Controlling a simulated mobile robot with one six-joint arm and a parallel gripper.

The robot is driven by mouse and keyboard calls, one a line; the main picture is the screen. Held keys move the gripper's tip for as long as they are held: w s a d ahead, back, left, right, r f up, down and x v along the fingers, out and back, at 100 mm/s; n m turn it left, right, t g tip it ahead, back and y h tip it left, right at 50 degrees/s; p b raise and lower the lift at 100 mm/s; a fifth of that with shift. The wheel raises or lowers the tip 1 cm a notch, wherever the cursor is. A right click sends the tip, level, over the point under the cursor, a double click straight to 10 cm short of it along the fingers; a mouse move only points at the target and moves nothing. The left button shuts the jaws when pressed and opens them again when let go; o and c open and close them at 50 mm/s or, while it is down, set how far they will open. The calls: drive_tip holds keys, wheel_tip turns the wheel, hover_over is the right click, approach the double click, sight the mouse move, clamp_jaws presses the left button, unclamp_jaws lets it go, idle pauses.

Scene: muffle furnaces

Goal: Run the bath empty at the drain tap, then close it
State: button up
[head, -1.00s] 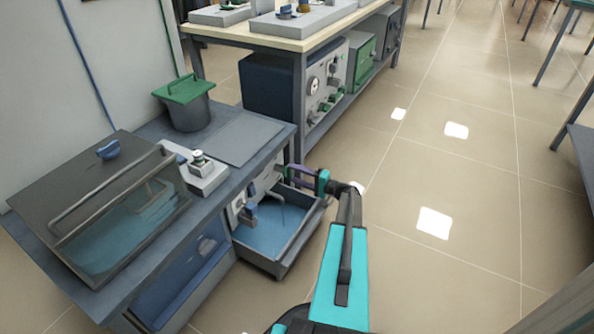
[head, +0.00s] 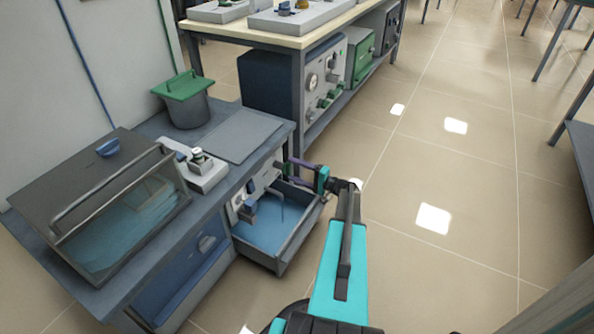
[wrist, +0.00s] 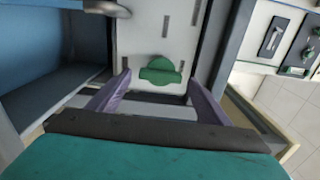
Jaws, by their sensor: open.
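The bath (head: 125,215) sits at the left of the bench under a clear sloped lid, with blue water inside. On the bench's front panel (head: 246,205), a grey-blue spout (head: 249,209) sits over an open basin (head: 290,250) holding blue liquid. In the wrist view, a green knob (wrist: 160,70) with a raised bar is on the pale panel. My gripper (head: 291,170) is at the panel's right end, above the basin's far side. Its purple fingers (wrist: 158,84) are open and stand either side of the knob, apart from it. Which fitting is the drain tap is not clear.
A grey pot with a green lid (head: 184,98) and a small grey device (head: 203,170) stand on the bench. A second bench (head: 290,43) with furnaces below stands behind.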

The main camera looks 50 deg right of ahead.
drive_tip(key=p+v, duration=0.3)
drive_tip(key=v, duration=1)
drive_tip(key=shift+s, duration=0.4)
drive_tip(key=shift+f, duration=0.1)
